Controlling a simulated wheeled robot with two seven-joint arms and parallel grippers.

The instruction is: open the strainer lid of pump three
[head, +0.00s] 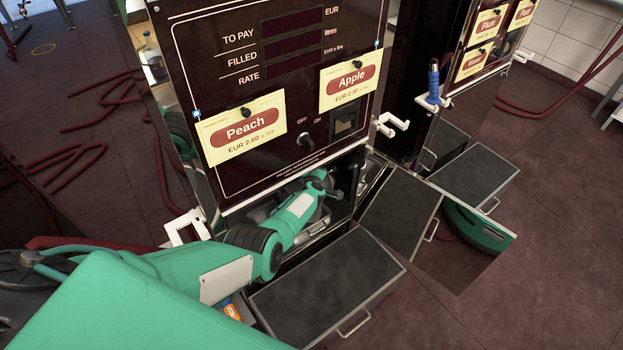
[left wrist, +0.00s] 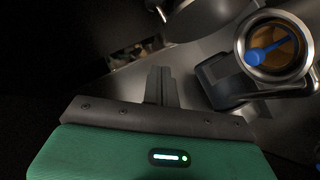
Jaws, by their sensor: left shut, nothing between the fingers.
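My left arm reaches into the open lower bay of the pump marked Peach and Apple (head: 290,85). In the head view its gripper is inside the bay and the fingertips are hidden. In the left wrist view my left gripper (left wrist: 160,85) is shut and empty. A round housing with a metal rim (left wrist: 272,47) lies to the right of the fingers, apart from them. Inside the rim is an amber interior with a blue bar-like part (left wrist: 268,48). I cannot tell whether a clear lid covers it. No pump number is readable. My right gripper is not in view.
Dark panels with handles (head: 325,285) (head: 400,210) stand out below the pump front. A neighbouring pump (head: 495,40) stands to the right, with another dark panel (head: 475,178) below it. Red hoses (head: 75,165) lie on the left. Open floor (head: 560,250) is at the right.

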